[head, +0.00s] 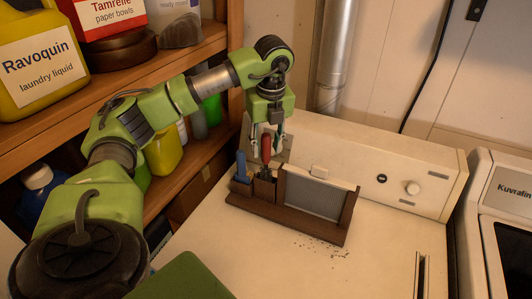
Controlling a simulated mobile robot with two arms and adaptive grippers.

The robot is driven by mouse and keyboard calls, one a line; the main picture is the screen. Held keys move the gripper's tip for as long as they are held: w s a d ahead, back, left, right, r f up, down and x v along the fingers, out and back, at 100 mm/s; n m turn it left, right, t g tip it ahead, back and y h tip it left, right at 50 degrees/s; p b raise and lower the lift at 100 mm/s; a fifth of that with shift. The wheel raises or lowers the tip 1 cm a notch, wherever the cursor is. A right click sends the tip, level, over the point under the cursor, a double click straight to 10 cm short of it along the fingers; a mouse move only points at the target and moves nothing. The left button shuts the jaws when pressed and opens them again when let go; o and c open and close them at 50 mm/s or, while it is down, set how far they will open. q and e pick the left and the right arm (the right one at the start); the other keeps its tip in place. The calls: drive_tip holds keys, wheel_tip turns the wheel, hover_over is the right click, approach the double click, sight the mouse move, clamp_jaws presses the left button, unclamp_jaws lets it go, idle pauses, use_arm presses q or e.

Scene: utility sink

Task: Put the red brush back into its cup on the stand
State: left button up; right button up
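The dark brown wooden stand (300,224) is on the pale machine top, in front of the raised back panel. The red brush (266,149) is upright over the stand's second compartment from the left, its cup (264,190); its lower end is hidden there. My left gripper (266,152) points down from above with a finger on each side of the red handle. The fingers look spread, with gaps between them and the handle. My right gripper is not in view.
A blue-handled item (241,166) stands in the stand's left compartment, close to my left gripper. A grey panel (313,197) fills its right part. Dark crumbs (322,248) lie in front. A shelf with bottles is at left; the machine top at right is mostly clear.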

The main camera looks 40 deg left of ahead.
use_arm(q)
drive_tip(key=r, duration=0.5)
drive_tip(key=d+r, duration=0.1)
drive_tip(key=r, duration=0.1)
drive_tip(key=shift+s+d+r, duration=0.1)
drive_tip(key=shift+s+r, duration=0.05)
drive_tip(key=shift+r, duration=0.15)
drive_tip(key=shift+s+r+p, duration=0.15)
drive_tip(key=shift+r+p, duration=0.3)
drive_tip(key=shift+r, duration=0.4)
drive_tip(key=shift+d+f, duration=0.1)
